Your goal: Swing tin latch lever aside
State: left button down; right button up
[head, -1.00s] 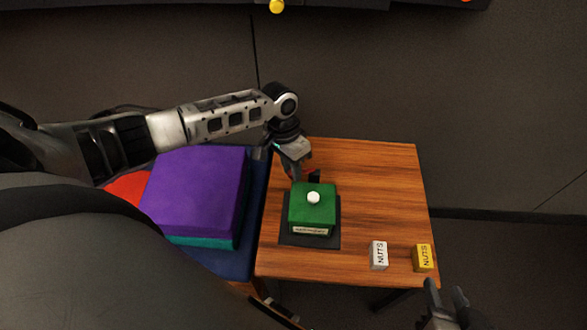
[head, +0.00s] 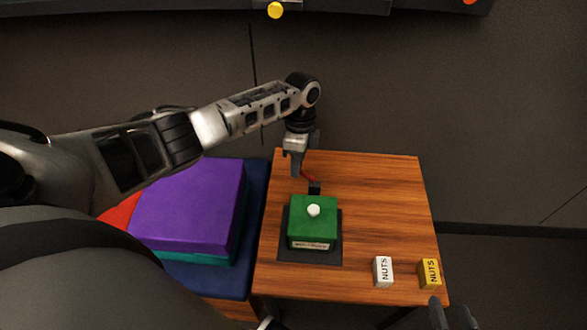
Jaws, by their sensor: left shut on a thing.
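A green tin (head: 311,230) with a white ball (head: 314,210) on top sits on a black base plate (head: 284,249) on the wooden table. A black latch post (head: 315,188) stands behind the tin. A thin red lever (head: 309,179) runs from it, up and left. My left gripper (head: 297,172) points down behind the tin, shut on the lever's far end; its fingers hide the part they hold. My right gripper (head: 437,311) shows only partly at the bottom edge, away from the tin, and its opening is unclear.
A white box (head: 383,271) and a yellow box (head: 429,273), both marked NUTS, stand at the table's front right. Purple padding (head: 188,204) is stacked left of the table (head: 385,205). The table's right and back right are clear.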

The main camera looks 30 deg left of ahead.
pick_arm(q)
jog(key=shift+w+d+m, duration=0.15)
jog(key=shift+w+m, duration=0.2)
jog(key=shift+m, duration=0.25)
jog(key=shift+w+d+m+b, duration=0.15)
jog(key=shift+w+m+b, duration=0.15)
jog(key=shift+m+b, duration=0.3)
jog(key=c, duration=1.2)
grip_release()
jog(key=shift+c, duration=0.2)
notch_tip(320, 180, up, 8)
jog(key=w+p, duration=0.1)
jog(key=shift+w+f, duration=0.25)
